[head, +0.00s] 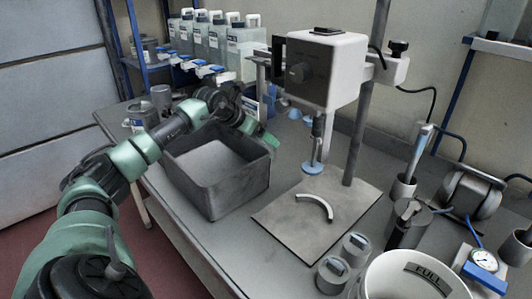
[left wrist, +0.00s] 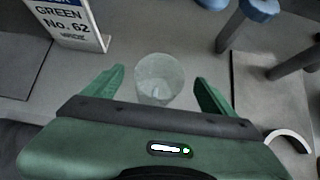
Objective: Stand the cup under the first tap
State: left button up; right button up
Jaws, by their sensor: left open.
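A clear, frosted cup (left wrist: 160,80) stands on the grey bench in the left wrist view. My left gripper (left wrist: 159,92) is open, with one green finger on each side of the cup and visible gaps between. In the head view my left gripper (head: 258,133) is beyond the grey bin, and I cannot make out the cup there. A row of jugs (head: 215,40) stands on a rack at the back left, with blue-handled taps (head: 203,70) along its front edge. Which tap is first is not marked. My right gripper is not in view.
A grey open bin (head: 215,187) stands near my left arm. A stand machine (head: 325,70) with a base plate (head: 290,225) is to its right. A sign reading "GREEN No. 62" (left wrist: 72,22) stands left of the cup. Metal cans (head: 161,97) stand near the rack.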

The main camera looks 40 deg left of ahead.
pick_arm(q)
jog(key=shift+x, duration=0.8)
jog(key=shift+s+a+r, duration=0.1)
jog(key=shift+r, duration=0.05)
jog(key=shift+c, duration=0.4)
jog(key=shift+s+r, duration=0.2)
jog(key=c, duration=0.5)
jog(key=shift+s, duration=0.1)
jog(key=c, duration=0.5)
jog(key=shift+f, duration=0.1)
grip_shut()
